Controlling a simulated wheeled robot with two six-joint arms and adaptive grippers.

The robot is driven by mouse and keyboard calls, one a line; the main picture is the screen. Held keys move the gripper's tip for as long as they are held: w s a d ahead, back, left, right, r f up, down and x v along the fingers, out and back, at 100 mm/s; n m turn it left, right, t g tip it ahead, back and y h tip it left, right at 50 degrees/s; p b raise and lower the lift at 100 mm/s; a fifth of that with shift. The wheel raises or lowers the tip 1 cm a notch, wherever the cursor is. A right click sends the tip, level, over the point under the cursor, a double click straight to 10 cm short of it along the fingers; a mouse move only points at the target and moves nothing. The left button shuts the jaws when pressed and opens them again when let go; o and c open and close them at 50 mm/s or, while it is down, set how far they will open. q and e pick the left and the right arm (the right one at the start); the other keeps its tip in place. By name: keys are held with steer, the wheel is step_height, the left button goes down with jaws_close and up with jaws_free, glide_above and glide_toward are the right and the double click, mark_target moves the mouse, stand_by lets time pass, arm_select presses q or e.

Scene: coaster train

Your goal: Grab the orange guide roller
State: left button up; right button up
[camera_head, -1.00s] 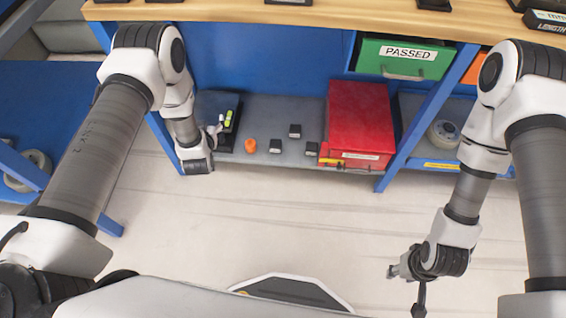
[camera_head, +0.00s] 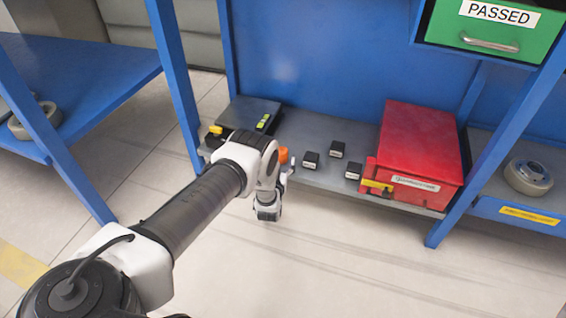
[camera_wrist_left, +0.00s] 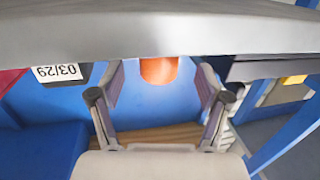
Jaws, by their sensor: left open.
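The orange guide roller (camera_head: 283,155) stands near the front of the low grey shelf in the head view, partly hidden by my left wrist. In the left wrist view the orange roller (camera_wrist_left: 158,70) shows between the two fingers, its upper part cut off by a grey band across the picture. My left gripper (camera_wrist_left: 159,84) is open, with one finger to each side of the roller and a gap on both sides. I cannot tell whether it touches. In the head view most of this gripper is hidden behind its own wrist. My right gripper is out of view.
Several small black blocks (camera_head: 337,149) stand right of the roller, then a red box (camera_head: 420,150). A dark case (camera_head: 249,112) with yellow-green pieces lies to the left. Blue posts (camera_head: 174,75) frame the shelf. The floor (camera_head: 330,265) in front is clear.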

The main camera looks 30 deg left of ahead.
arm_select(q)
steer(key=b+x, duration=0.2)
steer(key=x, duration=0.2)
steer(key=shift+f, duration=0.15)
steer(key=c, duration=1.4)
steer(key=shift+r, duration=0.25)
